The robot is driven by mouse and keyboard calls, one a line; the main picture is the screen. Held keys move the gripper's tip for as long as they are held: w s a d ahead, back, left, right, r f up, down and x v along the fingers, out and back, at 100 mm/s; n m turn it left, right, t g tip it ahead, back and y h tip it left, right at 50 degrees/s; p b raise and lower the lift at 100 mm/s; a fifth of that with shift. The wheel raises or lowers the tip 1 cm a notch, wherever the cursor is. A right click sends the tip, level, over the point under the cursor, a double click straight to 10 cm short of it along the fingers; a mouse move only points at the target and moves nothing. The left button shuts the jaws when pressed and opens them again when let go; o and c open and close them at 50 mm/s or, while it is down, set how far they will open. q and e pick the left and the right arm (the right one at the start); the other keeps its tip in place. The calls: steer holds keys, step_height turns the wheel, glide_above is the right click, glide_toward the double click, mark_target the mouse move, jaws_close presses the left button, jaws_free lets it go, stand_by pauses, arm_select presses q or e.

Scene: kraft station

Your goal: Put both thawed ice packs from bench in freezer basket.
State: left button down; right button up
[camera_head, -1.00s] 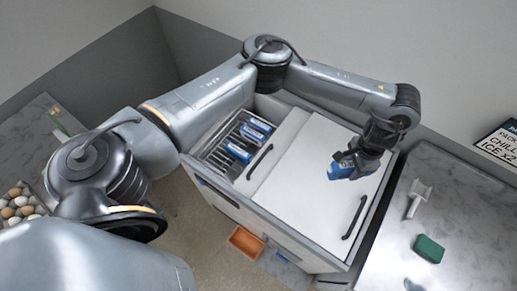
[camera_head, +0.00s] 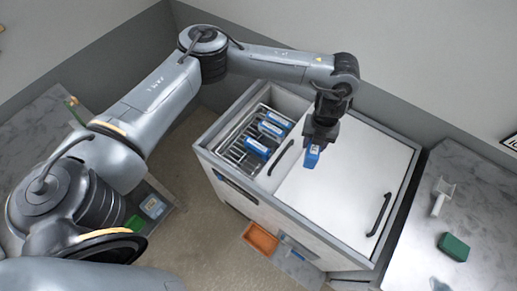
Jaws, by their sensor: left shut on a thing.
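My left gripper (camera_head: 322,130) is shut on a blue ice pack (camera_head: 312,157). It holds the pack above the white freezer lid (camera_head: 340,190), near the lid handle beside the open section. The wire freezer basket (camera_head: 235,156) sits in the open left part of the freezer. Blue and white packs lie in it, one at the back (camera_head: 281,119), one in the middle (camera_head: 271,131) and one in front (camera_head: 256,147). The bench (camera_head: 415,255) at the right shows no ice pack on its visible part. My right gripper is not in view.
A white scoop (camera_head: 442,196) and a green block (camera_head: 454,247) lie on the right bench. Dark lid handles (camera_head: 378,214) stand up from the freezer top. An orange bin (camera_head: 261,239) is low in front of the freezer. The left bench (camera_head: 40,122) is partly behind my arm.

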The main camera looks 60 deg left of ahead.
arm_select(q)
steer(key=s+a+f+m+b, duration=0.7)
steer(key=a+f+m+b, duration=0.2)
steer(key=a+f+m, duration=0.2)
steer(key=s+a+f+m+b, duration=0.6)
steer(key=a+f+m+b, duration=0.4)
steer(key=m, duration=0.1)
steer(key=shift+s+a+f+b, duration=0.1)
steer(key=shift+f+b, duration=0.05)
steer(key=shift+f, duration=1.6)
steer(key=shift+s+a+f+b, duration=0.1)
steer(key=shift+f+b, duration=0.1)
steer(key=shift+f, duration=1.5)
steer(key=shift+s+a+f+b, duration=0.1)
steer(key=shift+f+b, duration=0.05)
steer(key=shift+f, duration=1.6)
